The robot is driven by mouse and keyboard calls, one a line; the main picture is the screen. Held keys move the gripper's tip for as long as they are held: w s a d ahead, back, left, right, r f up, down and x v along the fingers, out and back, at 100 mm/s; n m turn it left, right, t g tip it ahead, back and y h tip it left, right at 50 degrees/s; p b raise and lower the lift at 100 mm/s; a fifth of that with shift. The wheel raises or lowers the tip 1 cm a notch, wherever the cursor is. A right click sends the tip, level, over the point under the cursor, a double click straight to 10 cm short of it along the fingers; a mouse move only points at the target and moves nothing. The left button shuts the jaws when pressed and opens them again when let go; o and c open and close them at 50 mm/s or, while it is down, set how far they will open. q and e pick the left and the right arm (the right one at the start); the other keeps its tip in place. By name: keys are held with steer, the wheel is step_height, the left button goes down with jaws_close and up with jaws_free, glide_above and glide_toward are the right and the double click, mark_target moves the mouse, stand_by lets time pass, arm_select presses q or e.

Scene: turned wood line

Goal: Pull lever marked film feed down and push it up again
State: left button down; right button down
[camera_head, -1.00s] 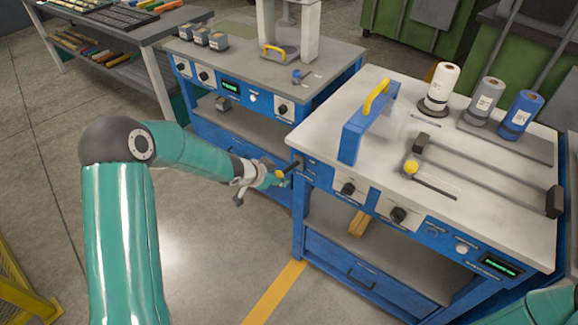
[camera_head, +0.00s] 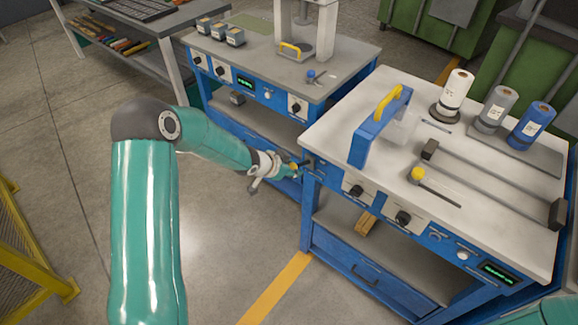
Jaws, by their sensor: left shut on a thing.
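A small dark lever (camera_head: 304,164) sticks out at the left front corner of the blue right-hand workbench (camera_head: 345,130). Its marking is too small to read. My left gripper (camera_head: 289,170) is at this lever, just off the bench corner, and is shut on it.
The bench top carries a blue frame with a yellow handle (camera_head: 388,102), a dark sealing bar (camera_head: 490,185) and several film rolls (camera_head: 532,124). Another blue workbench (camera_head: 350,62) stands behind. Open floor lies in front, with a yellow guard (camera_head: 35,270) at left.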

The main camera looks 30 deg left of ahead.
arm_select(q)
steer(key=c, duration=1)
jaws_free()
steer(key=shift+w+a+r, duration=0.1)
steer(key=shift+w+r, duration=0.15)
steer(key=shift+r, duration=0.1)
steer(key=shift+o, duration=1.1)
steer(key=shift+s+f, duration=0.1)
steer(key=shift+f, duration=0.05)
steer(key=shift+s, duration=0.1)
steer(key=v, duration=1.1)
steer(key=shift+s+r, duration=0.3)
